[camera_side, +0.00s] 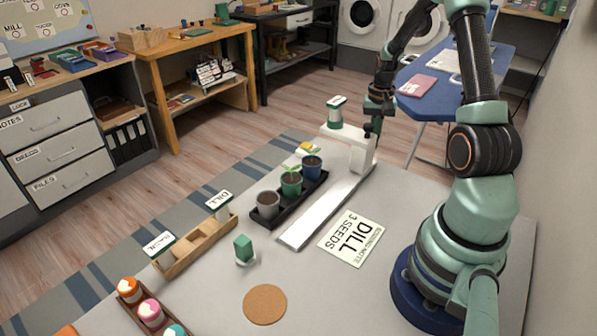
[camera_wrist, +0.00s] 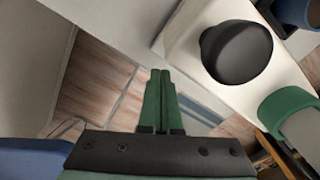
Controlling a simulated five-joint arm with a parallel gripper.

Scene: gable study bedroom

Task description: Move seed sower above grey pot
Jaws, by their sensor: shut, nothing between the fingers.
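The seed sower (camera_side: 358,156) is a white upright with a side arm, standing at the far end of a white rail (camera_side: 318,218). A green-and-white container (camera_side: 335,113) stands on its arm. The grey pot (camera_side: 268,205) is at the near end of a black tray, beside the rail and well nearer the camera than the sower. My gripper (camera_side: 374,134) is shut and empty, close to the sower's upright; I cannot tell whether they touch. In the wrist view my green fingers (camera_wrist: 160,76) are together, left of a dark knob (camera_wrist: 236,52) on the white sower.
A green pot (camera_side: 291,184) and a blue pot (camera_side: 312,168) with seedlings share the tray. A sowing note (camera_side: 350,239) reads DILL, 3 SEEDS.

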